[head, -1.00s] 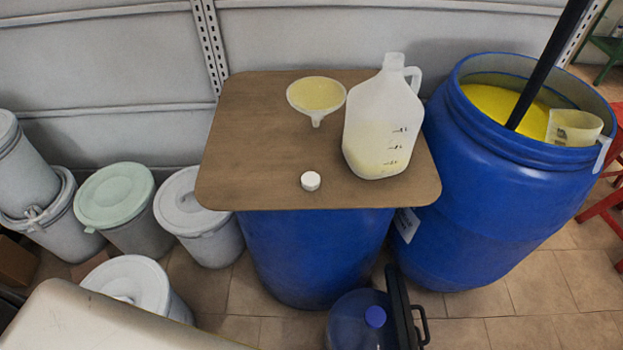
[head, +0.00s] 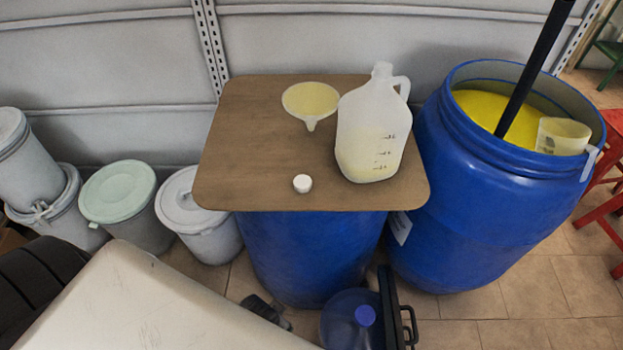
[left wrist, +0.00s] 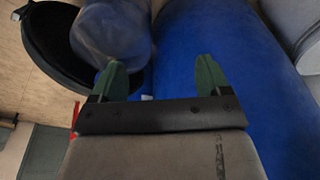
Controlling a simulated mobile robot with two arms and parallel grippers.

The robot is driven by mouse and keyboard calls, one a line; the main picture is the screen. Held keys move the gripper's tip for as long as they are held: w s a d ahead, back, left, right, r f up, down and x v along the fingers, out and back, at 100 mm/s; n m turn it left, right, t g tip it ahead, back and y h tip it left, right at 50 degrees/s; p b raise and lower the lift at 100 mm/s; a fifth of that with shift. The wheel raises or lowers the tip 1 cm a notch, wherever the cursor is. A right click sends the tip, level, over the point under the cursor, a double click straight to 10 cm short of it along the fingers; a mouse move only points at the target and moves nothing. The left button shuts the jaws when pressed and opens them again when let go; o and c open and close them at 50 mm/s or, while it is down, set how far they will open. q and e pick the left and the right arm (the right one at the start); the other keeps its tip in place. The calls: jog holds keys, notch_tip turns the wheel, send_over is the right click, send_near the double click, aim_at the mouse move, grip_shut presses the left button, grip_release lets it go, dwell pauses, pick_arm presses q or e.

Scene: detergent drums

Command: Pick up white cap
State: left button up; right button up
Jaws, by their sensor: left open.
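The small white cap (head: 302,183) lies near the front edge of the brown board (head: 245,165), which rests on a blue drum (head: 310,255). It stands apart from the jug and funnel. My left gripper (left wrist: 160,77) shows in the left wrist view with its two green fingers spread and nothing between them. It is low, facing the side of a blue drum (left wrist: 215,35), away from the cap. The cap is not visible in the left wrist view. My right gripper is in neither view.
A jug of pale yellow liquid (head: 370,135) and a funnel (head: 310,100) stand on the board behind the cap. An open blue drum (head: 480,200) with yellow contents is at right. Lidded pails (head: 118,195) are at left.

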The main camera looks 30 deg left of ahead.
pick_arm(q)
jog(key=w+d+r+m+t+h+p, duration=0.1)
jog(key=w+r, duration=0.2)
jog(key=r, duration=0.5)
jog(key=w+d+r+m+p, duration=0.1)
jog(key=w+r+m, duration=0.15)
jog(key=r, duration=0.65)
notch_tip(320, 180, up, 17)
jog(key=m+g+y, duration=0.1)
jog(key=m+g, duration=0.2)
jog(key=m, duration=1.7)
send_over(303, 182)
jog(key=f, duration=0.5)
jog(key=shift+s+p, duration=0.3)
jog(key=shift+w+f+p, duration=0.2)
jog(key=shift+f+p, duration=0.05)
jog(key=shift+f, duration=1.15)
jog(key=shift+w+f+p, duration=0.15)
jog(key=shift+f+p, duration=0.1)
jog(key=shift+f, duration=1.15)
jog(key=shift+c, duration=0.3)
jog(key=c, duration=0.9)
